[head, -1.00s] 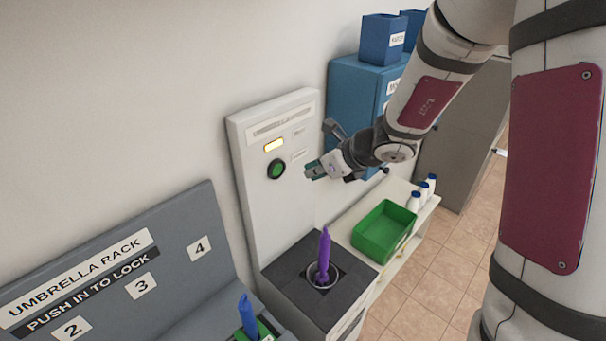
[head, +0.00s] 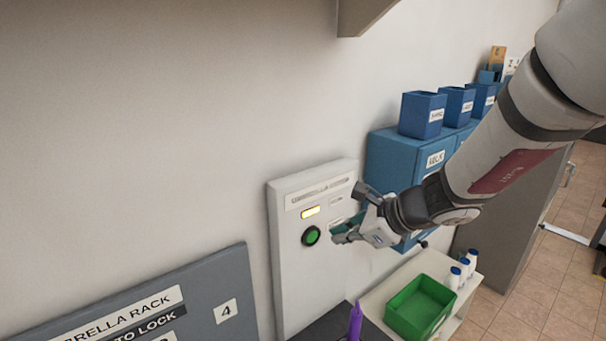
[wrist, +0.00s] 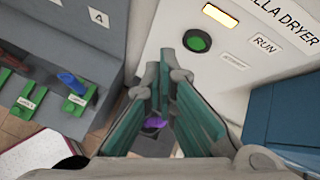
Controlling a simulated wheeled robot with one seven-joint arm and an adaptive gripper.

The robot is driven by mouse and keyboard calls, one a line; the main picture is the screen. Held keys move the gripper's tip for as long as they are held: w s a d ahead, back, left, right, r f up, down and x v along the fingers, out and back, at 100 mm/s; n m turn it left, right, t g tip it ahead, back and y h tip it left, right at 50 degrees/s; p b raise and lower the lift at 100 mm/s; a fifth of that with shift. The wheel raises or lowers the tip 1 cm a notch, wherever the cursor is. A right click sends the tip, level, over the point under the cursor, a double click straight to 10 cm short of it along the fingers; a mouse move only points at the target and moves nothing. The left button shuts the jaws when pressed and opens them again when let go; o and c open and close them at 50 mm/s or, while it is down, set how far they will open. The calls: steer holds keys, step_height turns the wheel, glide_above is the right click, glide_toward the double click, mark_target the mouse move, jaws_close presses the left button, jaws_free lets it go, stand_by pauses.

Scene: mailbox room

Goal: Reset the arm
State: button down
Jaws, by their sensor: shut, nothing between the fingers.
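My gripper (head: 342,236) is shut and empty. In the head view it is in front of the white umbrella dryer panel (head: 292,285), just right of the round green button (head: 311,236). A gap shows between fingertips and button in the picture; the exact depth is hard to tell. In the wrist view the fingers (wrist: 171,72) come together at the middle, below and left of the green button (wrist: 197,41). A yellow lamp (head: 310,212) is lit above the button. A purple umbrella (head: 355,322) stands below; it shows partly between the fingers in the wrist view (wrist: 153,123).
A grey umbrella rack (head: 200,304) is at left. A blue umbrella (wrist: 72,82) is in it. Blue cabinets (head: 390,160) with blue bins (head: 422,115) stand behind my arm. A green tray (head: 418,308) and white bottles (head: 463,266) sit on a low shelf at right.

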steer(key=s+r+n+g+h, duration=0.15)
steer(key=s+r+n, duration=0.25)
steer(key=s+n, duration=0.55)
steer(key=s+r+n+g+h, duration=0.1)
steer(key=s+r+n+g, duration=0.15)
steer(key=s+n, duration=0.7)
steer(key=s+d+r+n+t+h, duration=0.1)
steer(key=s+d+n+h, duration=0.3)
steer(key=s+d, duration=0.3)
steer(key=shift+s+d+r, duration=0.2)
steer(key=shift+s+r, duration=0.1)
steer(key=shift+s, duration=0.55)
stand_by(1.5)
